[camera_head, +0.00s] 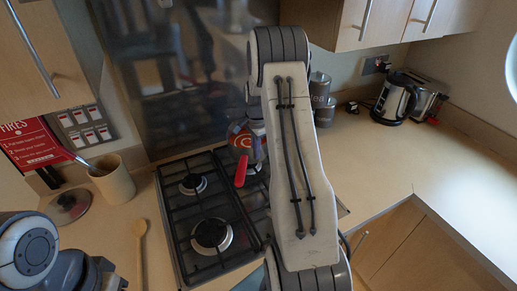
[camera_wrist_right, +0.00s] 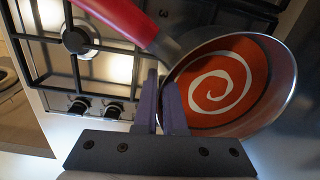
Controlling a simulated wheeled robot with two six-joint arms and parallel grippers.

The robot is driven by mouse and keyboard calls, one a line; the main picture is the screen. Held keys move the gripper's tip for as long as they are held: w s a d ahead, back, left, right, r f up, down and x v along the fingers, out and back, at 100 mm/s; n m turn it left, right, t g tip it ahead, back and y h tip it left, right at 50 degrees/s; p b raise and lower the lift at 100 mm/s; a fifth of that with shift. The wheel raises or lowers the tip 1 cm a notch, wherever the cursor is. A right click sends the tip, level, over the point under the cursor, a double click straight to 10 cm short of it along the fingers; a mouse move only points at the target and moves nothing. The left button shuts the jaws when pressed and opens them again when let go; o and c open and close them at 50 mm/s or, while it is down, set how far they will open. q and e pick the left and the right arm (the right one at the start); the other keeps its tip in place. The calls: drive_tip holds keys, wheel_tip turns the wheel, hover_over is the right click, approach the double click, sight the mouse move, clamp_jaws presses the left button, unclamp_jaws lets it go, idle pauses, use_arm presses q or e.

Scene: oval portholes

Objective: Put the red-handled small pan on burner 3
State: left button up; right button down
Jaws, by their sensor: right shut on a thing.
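The small pan (camera_wrist_right: 220,90) has a red handle (camera_wrist_right: 118,18), a metal rim and an orange inside with a white spiral. In the head view the pan (camera_head: 238,136) is in the air over the right back part of the hob (camera_head: 187,262), its red handle (camera_head: 241,171) pointing toward me. My right gripper (camera_wrist_right: 163,105) is shut on the pan near where the handle joins it. A small "3" is printed on the hob beside the handle in the wrist view. My right arm hides the right side of the hob in the head view. My left gripper is not in view.
Two bare burners show on the hob's left side, a back one (camera_head: 193,184) and a front one (camera_head: 211,235). A utensil pot (camera_head: 114,180), a lid (camera_head: 69,206) and a wooden spoon (camera_head: 139,240) are to the left. A kettle (camera_head: 396,98) stands at the back right; the right counter is clear.

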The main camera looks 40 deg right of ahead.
wheel_tip(320, 180, down, 3)
drive_tip(key=shift+r+p, duration=0.1)
drive_tip(key=shift+p, duration=0.6)
drive_tip(key=shift+w+f, duration=0.1)
drive_tip(key=shift+f, duration=0.15)
drive_tip(key=shift+f, duration=0.1)
drive_tip(key=c, duration=1)
unclamp_jaws()
drive_tip(key=shift+a+f, duration=0.1)
drive_tip(key=shift+f, duration=0.05)
